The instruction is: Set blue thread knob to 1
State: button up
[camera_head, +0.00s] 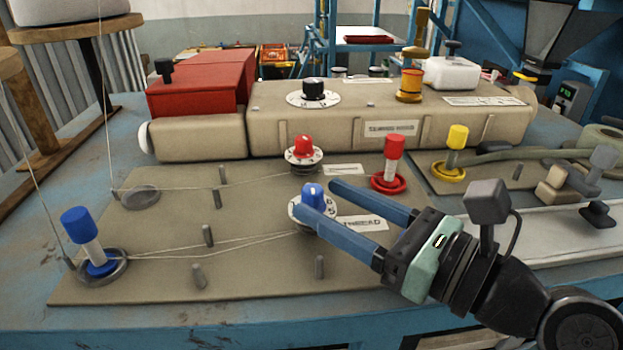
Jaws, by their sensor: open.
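The blue thread knob (314,194) sits on a white numbered dial (296,211) on the beige board, in the middle of the view. Its numbers are too small to read, so its setting cannot be told. My gripper (315,202) comes in from the lower right with two long blue fingers. The fingers are apart, one on the near side of the knob and one on the far side. The near finger hides part of the dial. Whether either finger touches the knob cannot be told.
A red knob (304,145) on its own dial stands just behind. A red spool post (391,162) stands to the right and a blue spool post (88,241) at far left. Several short grey pegs and pale threads cross the board. A beige machine body (345,124) spans the back.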

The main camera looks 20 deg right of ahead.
aim_at(321, 199)
jog(key=shift+p+x, duration=0.3)
jog(key=shift+x, duration=1.3)
grip_shut()
